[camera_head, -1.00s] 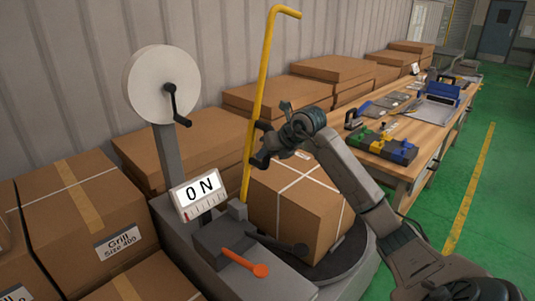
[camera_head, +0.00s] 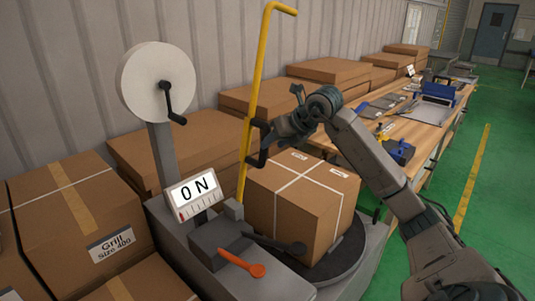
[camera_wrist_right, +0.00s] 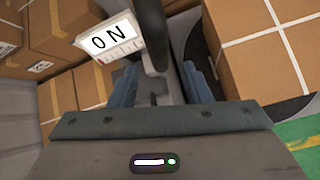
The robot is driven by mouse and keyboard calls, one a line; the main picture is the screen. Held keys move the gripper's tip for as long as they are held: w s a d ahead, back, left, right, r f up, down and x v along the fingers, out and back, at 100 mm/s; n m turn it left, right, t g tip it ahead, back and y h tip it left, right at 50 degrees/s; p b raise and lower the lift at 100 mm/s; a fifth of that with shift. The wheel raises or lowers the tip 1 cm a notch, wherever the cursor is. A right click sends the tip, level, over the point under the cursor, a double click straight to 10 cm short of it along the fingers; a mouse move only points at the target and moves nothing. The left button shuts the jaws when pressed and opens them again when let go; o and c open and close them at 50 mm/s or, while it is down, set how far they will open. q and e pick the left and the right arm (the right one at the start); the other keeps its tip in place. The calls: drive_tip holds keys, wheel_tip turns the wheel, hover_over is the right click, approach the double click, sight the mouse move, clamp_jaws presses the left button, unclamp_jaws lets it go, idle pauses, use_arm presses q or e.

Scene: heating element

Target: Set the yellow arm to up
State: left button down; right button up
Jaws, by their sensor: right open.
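The yellow arm (camera_head: 258,95) stands nearly upright, leaning slightly right at its top, where it bends to the right. It rises from the grey wrapping machine (camera_head: 160,160). A black handle-like part (camera_head: 259,150) shows beside its middle. My right gripper (camera_head: 272,134) is just right of the yellow arm at that height. In the right wrist view its blue-grey fingers (camera_wrist_right: 160,84) are open, with a dark bar (camera_wrist_right: 151,35) running between them. Whether they touch the bar is not clear. My left gripper is not in view.
A strapped cardboard box (camera_head: 300,205) sits on the dark turntable below my right arm. An orange lever (camera_head: 243,262) and an ON display (camera_head: 195,192) are at the machine's front. More boxes (camera_head: 75,210) stand at left; a workbench (camera_head: 420,135) is at right.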

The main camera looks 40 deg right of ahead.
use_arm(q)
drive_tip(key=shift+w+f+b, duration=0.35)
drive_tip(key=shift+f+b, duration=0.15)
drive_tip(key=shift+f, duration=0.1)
use_arm(e)
drive_tip(key=v, duration=0.4)
drive_tip(key=shift+s, duration=0.1)
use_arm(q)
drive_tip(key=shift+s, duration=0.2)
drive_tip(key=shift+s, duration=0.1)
use_arm(e)
drive_tip(key=shift+f, duration=0.1)
